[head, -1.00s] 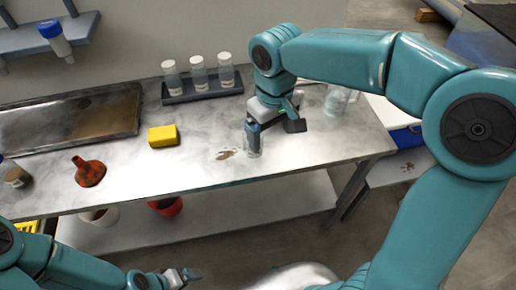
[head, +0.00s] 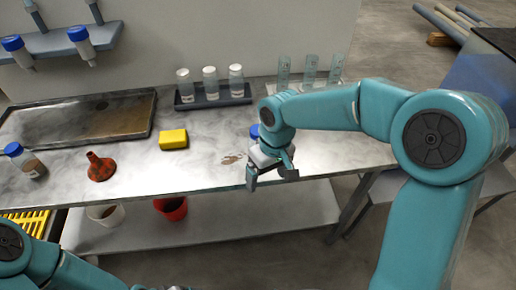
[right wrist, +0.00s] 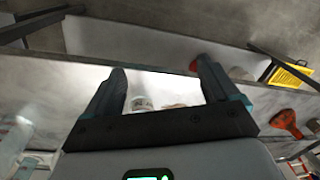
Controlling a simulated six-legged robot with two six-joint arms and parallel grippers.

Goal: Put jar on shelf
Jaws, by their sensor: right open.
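A jar with a blue lid (head: 255,131) stands on the table near a brown stain; my right arm hides most of it in the head view. A clear round thing, probably this jar, shows between the fingers in the right wrist view (right wrist: 140,103), partly hidden by the gripper body. My right gripper (head: 271,180) is open and empty at the table's front edge, apart from the jar. The lower shelf (head: 245,208) runs under the table. Only a sliver of my left gripper (head: 172,288) shows at the bottom edge.
On the table (head: 210,176) are a yellow block (head: 173,139), a red funnel (head: 100,168), a dark tray (head: 75,118), a rack of white-lidded bottles (head: 212,97) and clear cylinders (head: 309,69). A wall rack (head: 60,42) is upper left. A red bucket (head: 172,208) stands below.

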